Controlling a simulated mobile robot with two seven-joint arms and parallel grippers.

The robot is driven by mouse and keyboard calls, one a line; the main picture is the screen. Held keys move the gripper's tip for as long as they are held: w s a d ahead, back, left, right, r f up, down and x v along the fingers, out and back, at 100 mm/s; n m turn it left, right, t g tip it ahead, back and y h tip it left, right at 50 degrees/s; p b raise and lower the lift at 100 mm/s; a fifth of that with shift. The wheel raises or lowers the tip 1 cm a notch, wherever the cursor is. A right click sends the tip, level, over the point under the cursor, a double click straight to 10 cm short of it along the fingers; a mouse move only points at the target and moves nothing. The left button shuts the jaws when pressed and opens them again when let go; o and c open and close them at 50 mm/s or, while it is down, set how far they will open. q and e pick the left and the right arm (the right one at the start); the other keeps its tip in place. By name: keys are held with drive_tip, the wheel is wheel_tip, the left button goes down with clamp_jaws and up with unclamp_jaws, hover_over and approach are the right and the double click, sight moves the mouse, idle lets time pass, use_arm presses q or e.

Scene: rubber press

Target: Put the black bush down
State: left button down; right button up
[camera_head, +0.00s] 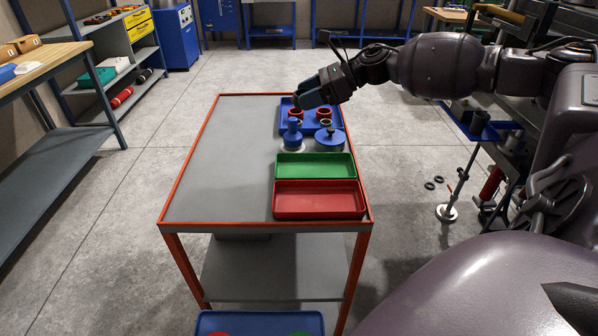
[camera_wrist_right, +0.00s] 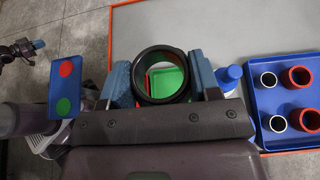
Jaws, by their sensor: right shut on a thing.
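My right gripper (camera_head: 304,97) reaches in from the right above the table's far right part. In the right wrist view, its blue fingers (camera_wrist_right: 161,78) are shut on the black bush (camera_wrist_right: 160,100), a thick ring held from both sides. The green tray (camera_wrist_right: 171,78) shows through its hole. In the head view the bush is hidden or too dark to make out. The green tray (camera_head: 315,166) and red tray (camera_head: 319,201) lie on the table's near right. What looks like my left gripper (camera_wrist_right: 33,46) is small at the wrist view's left edge.
The table's left half (camera_head: 233,150) is clear.

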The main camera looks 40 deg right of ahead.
drive_tip(key=shift+w+a, duration=0.25)
drive_tip(key=shift+a, duration=0.05)
drive_tip(key=s+a+f+m+t+h, duration=0.1)
drive_tip(key=a+f+m+t+h, duration=0.15)
drive_tip(key=a+f, duration=0.55)
drive_tip(key=s+a+f+m+t+h, duration=0.2)
drive_tip(key=a+f+m+h, duration=0.15)
drive_tip(key=a, duration=0.85)
drive_tip(key=s+a+f+m+h, duration=0.2)
drive_tip(key=s+a+m+h, duration=0.1)
drive_tip(key=s, duration=0.5)
drive_tip(key=shift+a+f+m+h, duration=0.4)
drive_tip(key=shift+a+m, duration=0.1)
drive_tip(key=shift+a, duration=0.9)
drive_tip(key=shift+r, duration=0.1)
drive_tip(key=s+a+r+n+g+y, duration=0.25)
drive_tip(key=a+r+n+y, duration=0.55)
drive_tip(key=a+r, duration=0.45)
drive_tip(key=w+a+f+n+g+y, duration=0.3)
drive_tip(key=w+a+f+n+g, duration=0.1)
drive_tip(key=w+a+f, duration=0.1)
drive_tip(key=shift+a+f+n, duration=0.3)
drive_tip(key=shift+a+f, duration=0.3)
drive_tip(key=shift+f, duration=0.35)
